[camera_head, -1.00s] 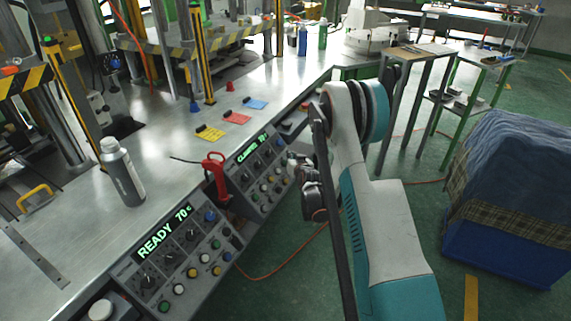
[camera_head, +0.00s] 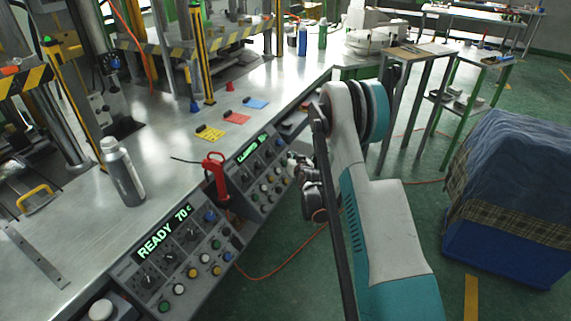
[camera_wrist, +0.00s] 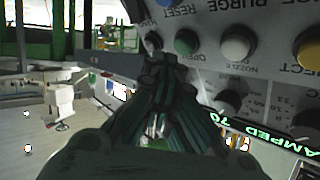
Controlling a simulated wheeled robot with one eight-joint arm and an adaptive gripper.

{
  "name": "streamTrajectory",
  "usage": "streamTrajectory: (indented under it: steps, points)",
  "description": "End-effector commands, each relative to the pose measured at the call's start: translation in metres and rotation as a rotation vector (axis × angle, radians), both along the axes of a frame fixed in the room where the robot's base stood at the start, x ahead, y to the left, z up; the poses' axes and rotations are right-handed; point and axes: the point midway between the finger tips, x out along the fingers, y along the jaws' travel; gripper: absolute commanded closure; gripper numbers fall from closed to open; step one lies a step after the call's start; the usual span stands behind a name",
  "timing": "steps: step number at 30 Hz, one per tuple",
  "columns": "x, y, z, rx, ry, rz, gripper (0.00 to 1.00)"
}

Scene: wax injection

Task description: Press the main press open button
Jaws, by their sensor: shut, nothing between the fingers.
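The far control panel (camera_head: 259,180) has a green display, several knobs and coloured buttons. My gripper (camera_head: 291,159) is at this panel's right end in the head view. In the wrist view my gripper (camera_wrist: 160,62) is shut and empty, its dark fingertips close to the panel face. A dark button (camera_wrist: 152,42) is just beyond the tips; I cannot tell whether they touch it. A green button (camera_wrist: 186,42), a white button (camera_wrist: 237,43) and a blue button (camera_wrist: 166,4) are nearby.
A near control panel (camera_head: 180,262) reads READY 70. A red-handled tool (camera_head: 214,172) stands between the panels. A cloth-covered blue bin (camera_head: 495,246) stands on the floor at right.

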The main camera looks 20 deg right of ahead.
Motion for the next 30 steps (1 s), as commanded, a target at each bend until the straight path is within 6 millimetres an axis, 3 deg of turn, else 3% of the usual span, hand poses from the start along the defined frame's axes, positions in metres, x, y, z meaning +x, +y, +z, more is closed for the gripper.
streamTrajectory:
  steps: [30]
  points:
    - [0.0072,0.006,-0.0072,0.0,0.0,0.001,1.0]
